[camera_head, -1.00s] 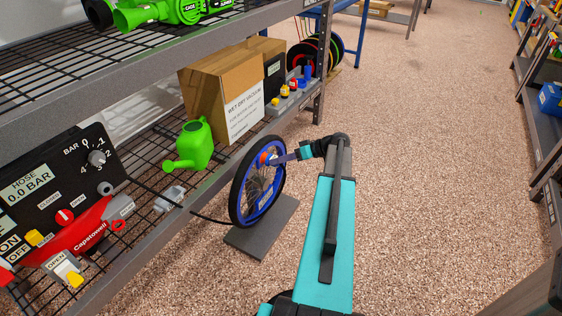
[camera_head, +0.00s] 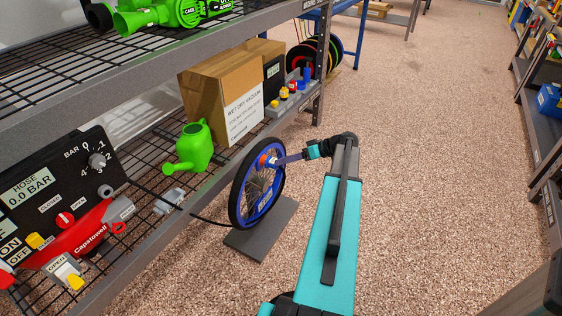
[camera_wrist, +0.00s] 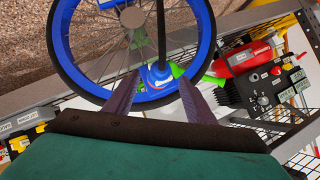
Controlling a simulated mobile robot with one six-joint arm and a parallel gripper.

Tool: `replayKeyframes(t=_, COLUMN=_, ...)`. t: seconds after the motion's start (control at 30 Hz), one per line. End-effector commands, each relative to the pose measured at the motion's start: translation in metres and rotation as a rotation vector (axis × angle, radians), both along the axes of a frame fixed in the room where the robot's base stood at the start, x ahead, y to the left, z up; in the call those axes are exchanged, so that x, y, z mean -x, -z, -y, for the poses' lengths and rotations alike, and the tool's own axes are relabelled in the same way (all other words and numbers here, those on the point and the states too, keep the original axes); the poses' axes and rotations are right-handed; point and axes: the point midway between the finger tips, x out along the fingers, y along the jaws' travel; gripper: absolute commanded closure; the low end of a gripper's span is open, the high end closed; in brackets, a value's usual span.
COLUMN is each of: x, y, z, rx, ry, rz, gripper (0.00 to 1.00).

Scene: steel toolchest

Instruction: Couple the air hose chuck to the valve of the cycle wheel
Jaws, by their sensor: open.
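The cycle wheel (camera_head: 236,203), with a blue rim and black tyre, stands upright on a dark base plate (camera_head: 262,238) beside the shelf. It fills the upper wrist view (camera_wrist: 205,22). A blue fitting with a white and red mark, seemingly the chuck (camera_wrist: 158,77), sits at the inner rim, with a dark line running up from it. I cannot tell whether it is seated on the valve, which I cannot make out. My gripper (camera_wrist: 159,88) is open, its purple fingers on either side of the fitting with gaps. In the head view my gripper (camera_head: 279,161) points at the wheel's upper part.
The control panel (camera_head: 30,205) reads 0.0 BAR; a dark hose (camera_head: 208,220) runs from it towards the wheel. A green watering can (camera_head: 194,148), a cardboard box (camera_head: 208,92) and the shelf's front edge (camera_head: 150,240) are close.

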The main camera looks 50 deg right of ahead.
Motion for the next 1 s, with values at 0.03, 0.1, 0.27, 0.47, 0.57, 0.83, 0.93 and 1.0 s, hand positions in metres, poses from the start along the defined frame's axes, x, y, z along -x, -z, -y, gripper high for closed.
replayKeyframes(t=0.03, x=0.006, y=-0.006, z=0.005, rx=0.001, ry=0.002, rz=0.0, gripper=0.5)
replayKeyframes(t=0.1, x=0.015, y=-0.012, z=0.011, rx=0.001, ry=0.002, rz=0.0, gripper=0.5)
replayKeyframes(t=0.27, x=0.034, y=-0.024, z=0.023, rx=0.0, ry=0.002, rz=0.0, gripper=0.5)
replayKeyframes(t=0.47, x=0.056, y=-0.039, z=0.038, rx=0.001, ry=0.001, rz=-0.001, gripper=0.5)
replayKeyframes(t=0.57, x=0.065, y=-0.044, z=0.044, rx=0.001, ry=0.0, rz=0.0, gripper=0.5)
replayKeyframes(t=0.83, x=0.075, y=-0.05, z=0.05, rx=0.0, ry=-0.002, rz=0.0, gripper=0.5)
replayKeyframes(t=0.93, x=0.076, y=-0.05, z=0.05, rx=0.0, ry=-0.002, rz=0.0, gripper=0.5)
replayKeyframes(t=1.0, x=0.075, y=-0.05, z=0.05, rx=0.0, ry=-0.002, rz=0.0, gripper=0.5)
